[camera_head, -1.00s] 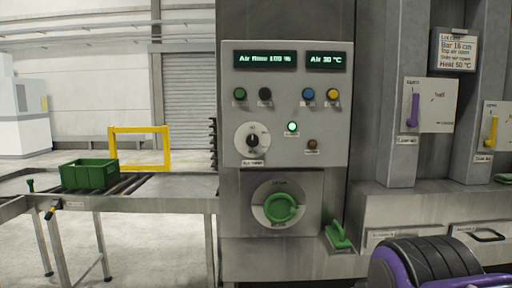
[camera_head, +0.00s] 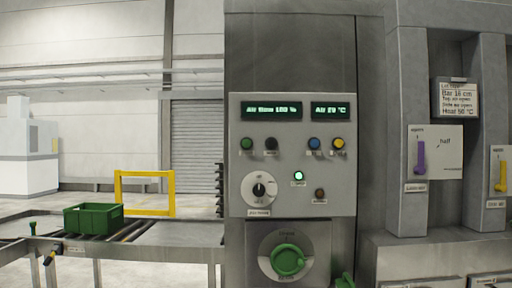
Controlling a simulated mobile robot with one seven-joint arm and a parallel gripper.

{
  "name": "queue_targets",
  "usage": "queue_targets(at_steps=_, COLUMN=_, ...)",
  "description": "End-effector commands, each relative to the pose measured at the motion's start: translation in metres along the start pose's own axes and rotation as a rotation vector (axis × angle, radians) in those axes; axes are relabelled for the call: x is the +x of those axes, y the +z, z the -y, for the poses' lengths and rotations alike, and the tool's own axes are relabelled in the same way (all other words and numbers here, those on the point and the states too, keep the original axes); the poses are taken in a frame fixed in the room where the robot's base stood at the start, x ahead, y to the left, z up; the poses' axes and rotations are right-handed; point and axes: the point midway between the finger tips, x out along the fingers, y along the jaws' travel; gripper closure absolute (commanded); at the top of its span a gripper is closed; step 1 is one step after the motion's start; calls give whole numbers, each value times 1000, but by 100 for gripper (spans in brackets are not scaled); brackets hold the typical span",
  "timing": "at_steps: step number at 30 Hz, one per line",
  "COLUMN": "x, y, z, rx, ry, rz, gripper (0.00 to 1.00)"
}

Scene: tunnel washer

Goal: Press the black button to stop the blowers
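The black button (camera_head: 271,144) is on the upper left part of the grey control panel (camera_head: 330,193), between a green button (camera_head: 246,144) on its left and a blue button (camera_head: 314,144) on its right. Above it a green-lit display (camera_head: 272,111) reads about "Air flow 100 %", and a second display (camera_head: 331,111) reads about "Air 29 °C". A small green lamp (camera_head: 298,176) is lit below. My gripper is not in this view, and nothing covers the black button.
A yellow button (camera_head: 338,144), a rotary knob (camera_head: 259,190) and a large green handle (camera_head: 287,260) are on the machine front. At right are slots with a purple lever (camera_head: 420,157) and a yellow lever (camera_head: 501,170). A green crate (camera_head: 94,218) sits on rollers at left.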

Motion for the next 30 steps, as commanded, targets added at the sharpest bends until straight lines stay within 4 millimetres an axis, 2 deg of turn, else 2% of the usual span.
queue_targets(at_steps=11, x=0, y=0, z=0, rx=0, ry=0, rz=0, gripper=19)
queue_targets(at_steps=24, x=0, y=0, z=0, rx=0, ry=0, rz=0, gripper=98)
queue_targets(at_steps=30, x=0, y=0, z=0, rx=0, ry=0, rz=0, gripper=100)
